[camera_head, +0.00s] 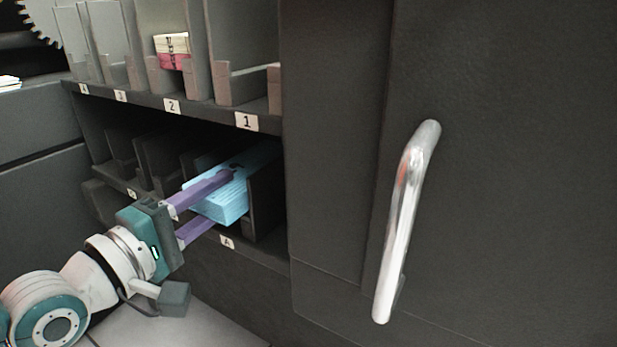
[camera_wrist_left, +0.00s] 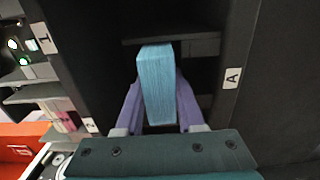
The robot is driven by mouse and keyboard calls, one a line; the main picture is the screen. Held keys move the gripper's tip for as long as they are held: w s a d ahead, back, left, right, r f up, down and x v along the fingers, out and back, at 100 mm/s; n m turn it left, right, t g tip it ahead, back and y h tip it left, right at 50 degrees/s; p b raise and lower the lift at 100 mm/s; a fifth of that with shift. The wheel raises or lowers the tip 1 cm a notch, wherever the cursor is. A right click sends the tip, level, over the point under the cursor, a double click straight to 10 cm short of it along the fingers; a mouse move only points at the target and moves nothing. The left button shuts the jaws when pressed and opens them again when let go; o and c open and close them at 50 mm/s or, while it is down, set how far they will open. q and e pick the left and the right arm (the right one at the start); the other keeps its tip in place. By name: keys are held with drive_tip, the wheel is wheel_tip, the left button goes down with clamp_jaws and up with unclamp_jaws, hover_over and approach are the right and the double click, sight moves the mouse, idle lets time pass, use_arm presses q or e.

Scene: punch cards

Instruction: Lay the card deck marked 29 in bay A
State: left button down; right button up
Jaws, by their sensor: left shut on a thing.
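A light blue card deck (camera_head: 226,204) is in the mouth of bay A, the lower-row compartment above the label A (camera_head: 227,242). A dark mark shows on its top, but I cannot read a number. My left gripper (camera_head: 222,196) is shut on the deck, with one purple finger above and one below. In the left wrist view the deck (camera_wrist_left: 158,88) stands between both fingers, with the label A (camera_wrist_left: 232,77) to its right. I cannot tell whether the deck touches the bay floor. My right gripper is not in view.
A dark divider (camera_head: 265,205) stands close to the right of the deck. The upper row has numbered bays, and a cream and pink deck (camera_head: 172,50) is in bay 2. A dark cabinet front with a metal handle (camera_head: 402,230) fills the right side.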

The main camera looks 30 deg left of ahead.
sight(241, 179)
use_arm(q)
drive_tip(key=shift+w+d+r+b, duration=0.15)
drive_tip(key=shift+w+b, duration=0.8)
drive_tip(key=shift+w, duration=1.4)
drive_tip(key=shift+f, duration=0.25)
drive_tip(key=shift+c, duration=2.2)
unclamp_jaws()
drive_tip(key=shift+f, duration=0.1)
drive_tip(key=shift+s, duration=0.1)
